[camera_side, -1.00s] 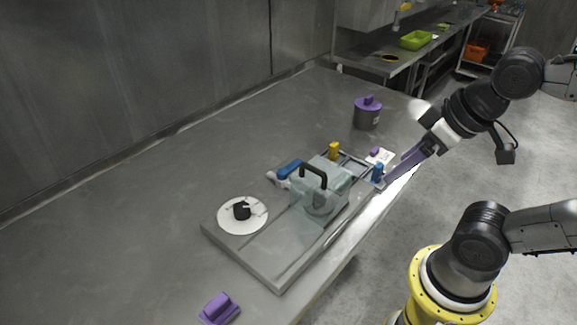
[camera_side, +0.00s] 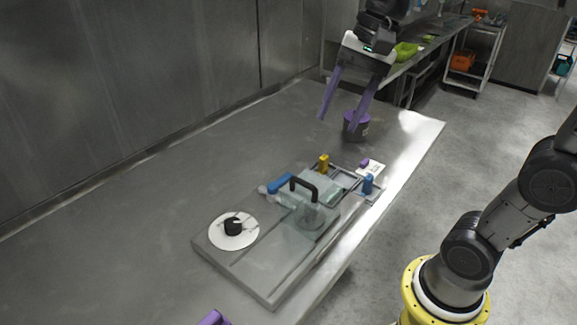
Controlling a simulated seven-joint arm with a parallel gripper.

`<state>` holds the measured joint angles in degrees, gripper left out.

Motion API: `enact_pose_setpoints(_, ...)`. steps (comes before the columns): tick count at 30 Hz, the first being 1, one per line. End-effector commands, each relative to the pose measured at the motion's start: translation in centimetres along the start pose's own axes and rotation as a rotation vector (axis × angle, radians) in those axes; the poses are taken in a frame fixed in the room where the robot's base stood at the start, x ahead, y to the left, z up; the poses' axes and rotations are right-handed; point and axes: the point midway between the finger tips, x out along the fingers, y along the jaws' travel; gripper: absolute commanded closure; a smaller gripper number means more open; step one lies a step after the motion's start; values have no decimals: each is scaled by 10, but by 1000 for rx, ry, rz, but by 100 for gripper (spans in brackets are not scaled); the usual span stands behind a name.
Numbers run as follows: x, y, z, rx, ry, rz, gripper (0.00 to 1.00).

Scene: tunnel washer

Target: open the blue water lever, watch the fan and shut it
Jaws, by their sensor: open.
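The tunnel washer (camera_side: 234,272) is a grey slab with a clear cover and a black arched handle on the steel table. The blue lever (camera_side: 280,184) lies at its back left side, on a pale fitting. A round fan-like part (camera_side: 311,215) shows dimly through the clear cover; I cannot tell whether it turns. A white dial (camera_side: 233,230) with a black knob sits on the near end. My gripper (camera_side: 337,122) is open and empty, its purple fingers pointing down, beyond the washer and apart from the lever.
A dark pot (camera_side: 356,125) with a purple lid stands close by my right finger. A yellow block (camera_side: 323,164) and a blue block (camera_side: 368,184) stand at the washer's far end. A purple-handled piece (camera_side: 213,318) lies at the near edge. The table's left is clear.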

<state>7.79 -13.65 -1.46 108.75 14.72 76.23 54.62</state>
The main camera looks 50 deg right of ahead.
Motion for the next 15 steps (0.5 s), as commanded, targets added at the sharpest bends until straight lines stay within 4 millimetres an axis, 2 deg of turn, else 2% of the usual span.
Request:
enact_pose_setpoints(1,3,-16,-13,81,-32,19,45)
enact_pose_setpoints(3,8,-33,-30,181,-71,43,45)
enact_pose_setpoints(7,24,-58,-66,331,-135,86,45)
enact_pose_setpoints(11,46,-72,-100,409,-178,117,45)
enact_pose_setpoints(15,68,-72,-126,457,-200,149,45)
